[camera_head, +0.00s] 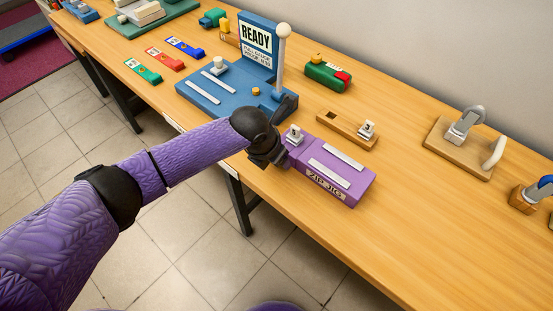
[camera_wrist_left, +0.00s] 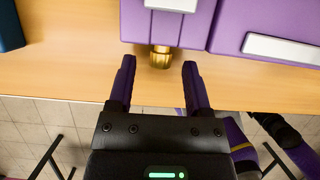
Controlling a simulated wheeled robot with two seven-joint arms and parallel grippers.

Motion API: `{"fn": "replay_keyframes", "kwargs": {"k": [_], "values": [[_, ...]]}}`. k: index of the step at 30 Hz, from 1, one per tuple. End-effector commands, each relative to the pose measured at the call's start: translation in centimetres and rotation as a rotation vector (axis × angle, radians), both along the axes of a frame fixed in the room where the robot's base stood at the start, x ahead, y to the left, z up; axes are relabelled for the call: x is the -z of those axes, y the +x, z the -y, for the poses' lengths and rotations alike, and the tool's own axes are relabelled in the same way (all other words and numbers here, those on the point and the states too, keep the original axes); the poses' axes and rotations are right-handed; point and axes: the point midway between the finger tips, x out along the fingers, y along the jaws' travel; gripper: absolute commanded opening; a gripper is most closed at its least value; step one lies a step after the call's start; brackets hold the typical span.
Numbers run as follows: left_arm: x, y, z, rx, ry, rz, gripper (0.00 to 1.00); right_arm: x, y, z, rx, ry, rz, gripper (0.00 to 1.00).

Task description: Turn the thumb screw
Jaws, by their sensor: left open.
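A purple jig block (camera_head: 350,190) with white strips and a front label sits on the wooden bench (camera_head: 430,235). The thumb screw (camera_wrist_left: 160,57), a small ribbed brass knob, sticks out from the edge of the purple block in the left wrist view. In the head view the thumb screw is hidden behind my arm and gripper. My left gripper (camera_wrist_left: 158,66) is open, with one finger on each side of the thumb screw and a gap to it on both sides. In the head view my left gripper (camera_head: 268,150) is at the block's left end. My right gripper is not in view.
A blue fixture (camera_head: 207,98) with a READY sign stands left of my gripper. Behind the purple block are a wooden strip (camera_head: 340,127) with a numbered piece and a green block (camera_head: 327,75). A toggle clamp board (camera_head: 452,150) stands right. The bench's front right is clear.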

Motion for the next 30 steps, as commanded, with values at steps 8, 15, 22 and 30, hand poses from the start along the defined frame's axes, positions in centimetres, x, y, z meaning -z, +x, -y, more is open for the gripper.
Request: {"fn": "replay_keyframes", "kwargs": {"k": [8, 15, 22, 30], "values": [[0.4, 0.2, 0.1, 0.0, -0.001, 0.001, 0.64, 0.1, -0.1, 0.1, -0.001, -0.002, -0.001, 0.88], [0.4, 0.2, 0.1, -0.001, 0.0, 0.0, 0.24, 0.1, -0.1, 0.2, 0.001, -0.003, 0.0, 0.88], [0.4, 0.2, 0.1, -0.001, 0.0, 0.0, 0.0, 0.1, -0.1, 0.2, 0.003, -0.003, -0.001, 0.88], [1.3, 0.5, -0.2, -0.006, -0.128, -0.093, 0.0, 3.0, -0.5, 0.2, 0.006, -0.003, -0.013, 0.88]]}}
